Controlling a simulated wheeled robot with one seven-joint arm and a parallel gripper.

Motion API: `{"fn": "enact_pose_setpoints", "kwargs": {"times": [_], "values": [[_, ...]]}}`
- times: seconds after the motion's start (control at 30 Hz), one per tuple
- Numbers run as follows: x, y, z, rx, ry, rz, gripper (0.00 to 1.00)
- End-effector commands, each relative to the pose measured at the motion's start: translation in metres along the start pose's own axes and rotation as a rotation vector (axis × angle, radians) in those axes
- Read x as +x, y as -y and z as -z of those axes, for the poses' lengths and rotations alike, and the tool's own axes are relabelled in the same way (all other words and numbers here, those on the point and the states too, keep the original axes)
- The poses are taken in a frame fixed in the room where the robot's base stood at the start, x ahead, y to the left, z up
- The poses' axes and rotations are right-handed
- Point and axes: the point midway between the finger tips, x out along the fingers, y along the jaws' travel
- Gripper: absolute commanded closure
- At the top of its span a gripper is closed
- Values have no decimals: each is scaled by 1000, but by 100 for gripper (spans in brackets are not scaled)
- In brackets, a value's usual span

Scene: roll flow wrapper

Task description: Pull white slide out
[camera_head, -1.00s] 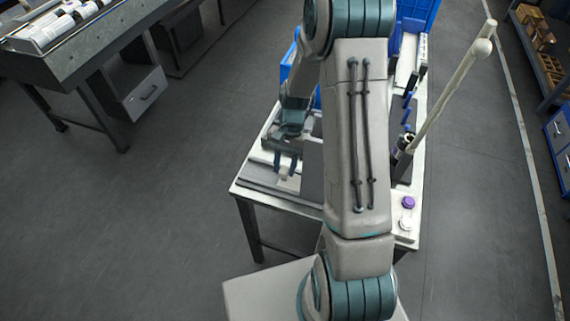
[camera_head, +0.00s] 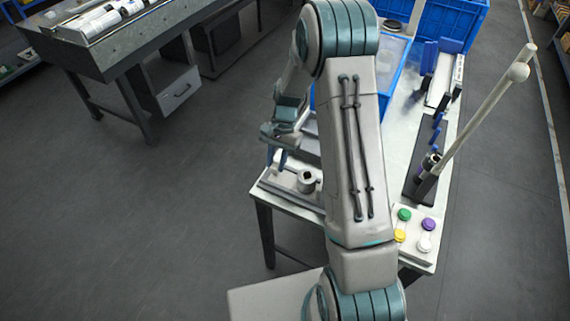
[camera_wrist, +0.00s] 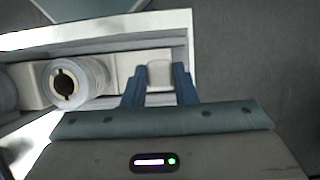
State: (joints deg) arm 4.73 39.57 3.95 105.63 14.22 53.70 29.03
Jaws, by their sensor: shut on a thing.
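The white slide (camera_wrist: 122,62) lies in a pale rectangular frame in the wrist view. It carries a round, pale cylinder (camera_wrist: 88,72) with a dark hole at its left part and a small light tab (camera_wrist: 160,75) at its right end. My gripper (camera_wrist: 160,88) has its blue fingers on either side of this tab and is shut on it. In the head view my gripper (camera_head: 278,160) is at the table's left edge, with the cylinder (camera_head: 308,182) just right of it. My arm hides the rest of the slide there.
The table (camera_head: 425,150) bears a blue crate (camera_head: 410,75), a tilted pale rod (camera_head: 485,110) and colored caps, including a purple cap (camera_head: 428,224), at the front right. A grey workbench (camera_head: 115,50) stands at the back left. The floor left of the table is clear.

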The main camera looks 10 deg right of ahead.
Motion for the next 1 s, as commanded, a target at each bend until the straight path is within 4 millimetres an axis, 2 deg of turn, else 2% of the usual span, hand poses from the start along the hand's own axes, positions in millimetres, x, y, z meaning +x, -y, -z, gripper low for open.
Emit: {"fn": "enact_pose_setpoints", "kwargs": {"times": [0.27,0.3,0.33,0.37,0.6,0.73,0.87,1.0], "values": [[-2,6,-1,-4,-6,9,100],[-2,7,-1,-5,-6,9,64],[-2,7,-2,-5,-6,9,55],[-1,6,-2,-5,-6,8,53],[-1,4,-1,-2,-4,6,53],[-8,4,0,-2,-5,7,53],[-27,4,0,-3,-7,8,53],[-60,5,0,-4,-9,10,53]]}}
